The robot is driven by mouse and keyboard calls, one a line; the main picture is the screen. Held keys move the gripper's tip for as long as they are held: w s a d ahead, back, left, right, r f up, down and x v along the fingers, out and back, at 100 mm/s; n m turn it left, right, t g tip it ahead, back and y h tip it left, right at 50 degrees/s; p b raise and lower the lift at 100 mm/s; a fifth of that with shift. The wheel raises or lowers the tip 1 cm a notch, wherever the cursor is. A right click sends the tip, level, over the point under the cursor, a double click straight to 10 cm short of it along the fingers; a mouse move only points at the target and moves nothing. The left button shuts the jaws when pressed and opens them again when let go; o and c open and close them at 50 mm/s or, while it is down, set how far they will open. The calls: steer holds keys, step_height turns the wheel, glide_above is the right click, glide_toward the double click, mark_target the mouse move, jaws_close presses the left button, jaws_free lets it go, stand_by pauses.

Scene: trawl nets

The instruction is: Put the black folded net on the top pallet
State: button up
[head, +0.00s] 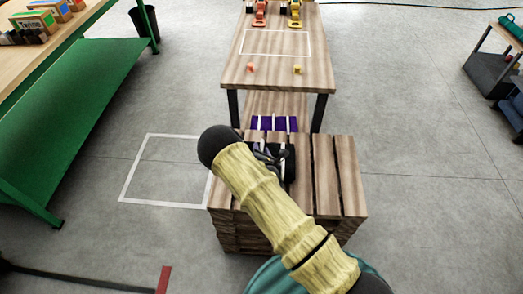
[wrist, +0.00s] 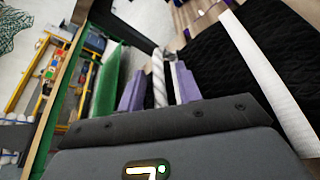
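The black folded net (wrist: 270,70), with a white band across it, lies close on the right side of the wrist view. In the head view a dark part of the net (head: 289,164) shows on the top pallet (head: 325,175), mostly hidden behind my arm and gripper. My gripper (head: 268,156) is low over this pallet stack, beside the net. In the wrist view the two lavender fingers of my gripper (wrist: 159,88) stand apart. A white twisted rope-like piece (wrist: 158,78) shows between them; I cannot tell whether they touch it. The net's bulk is outside the fingers.
A wooden table (head: 275,72) stands behind the stack, with purple banded bundles (head: 274,124) low at its near side. A white floor outline (head: 165,170) lies left of the stack. A bench with a green shelf (head: 75,110) is at left; open floor is at right.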

steer(key=shift+s+r, duration=0.1)
steer(key=shift+r, duration=0.05)
steer(key=v, duration=1.1)
steer(key=shift+s+r, duration=0.25)
steer(key=shift+s, duration=0.1)
steer(key=shift+d, duration=0.15)
